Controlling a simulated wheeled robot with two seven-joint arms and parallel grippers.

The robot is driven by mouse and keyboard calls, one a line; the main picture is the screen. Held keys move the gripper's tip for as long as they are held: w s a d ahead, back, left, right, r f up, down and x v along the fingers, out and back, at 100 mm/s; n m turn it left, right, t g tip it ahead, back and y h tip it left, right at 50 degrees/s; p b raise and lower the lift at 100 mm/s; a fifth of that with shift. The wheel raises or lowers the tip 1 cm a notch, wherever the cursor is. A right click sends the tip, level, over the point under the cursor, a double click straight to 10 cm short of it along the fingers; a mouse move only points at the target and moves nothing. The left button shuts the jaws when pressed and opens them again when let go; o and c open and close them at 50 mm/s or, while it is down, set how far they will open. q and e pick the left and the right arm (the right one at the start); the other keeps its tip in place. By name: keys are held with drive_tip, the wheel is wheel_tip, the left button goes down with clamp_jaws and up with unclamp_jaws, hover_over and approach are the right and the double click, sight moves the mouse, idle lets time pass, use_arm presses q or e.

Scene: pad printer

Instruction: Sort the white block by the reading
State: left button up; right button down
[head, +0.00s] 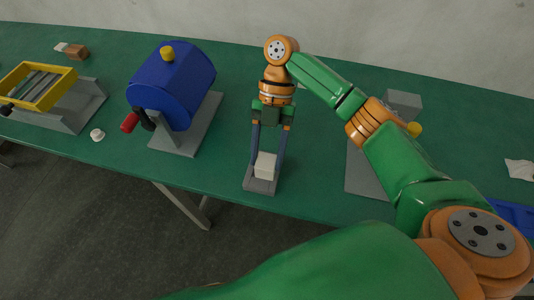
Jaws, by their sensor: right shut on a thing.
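The white block (265,165) is between the fingers of my right gripper (266,162), which points down and is shut on it. The block is at a small grey base (260,186) by the table's front edge. I cannot tell whether the block rests on this base or hangs just above it. No reading can be made out in this view. My left gripper is not in view.
A blue drum machine (178,85) with a red-handled crank stands left of my gripper. A yellow frame (40,85) sits farther left. A grey machine (366,172) is partly hidden behind my right arm. A blue tray (515,214) shows at the right edge.

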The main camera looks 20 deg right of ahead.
drive_tip(key=shift+w+a, duration=0.15)
drive_tip(key=shift+w, duration=0.45)
drive_tip(key=shift+f+b, duration=0.85)
drive_tip(key=shift+f, duration=0.2)
idle(0.4)
drive_tip(key=shift+c, duration=0.9)
unclamp_jaws()
drive_tip(key=shift+r, duration=0.1)
wheel_tip(320, 180, up, 6)
drive_tip(key=p, duration=0.6)
drive_tip(key=shift+r+p, duration=0.1)
drive_tip(key=shift+p, duration=0.3)
drive_tip(key=shift+f, duration=0.2)
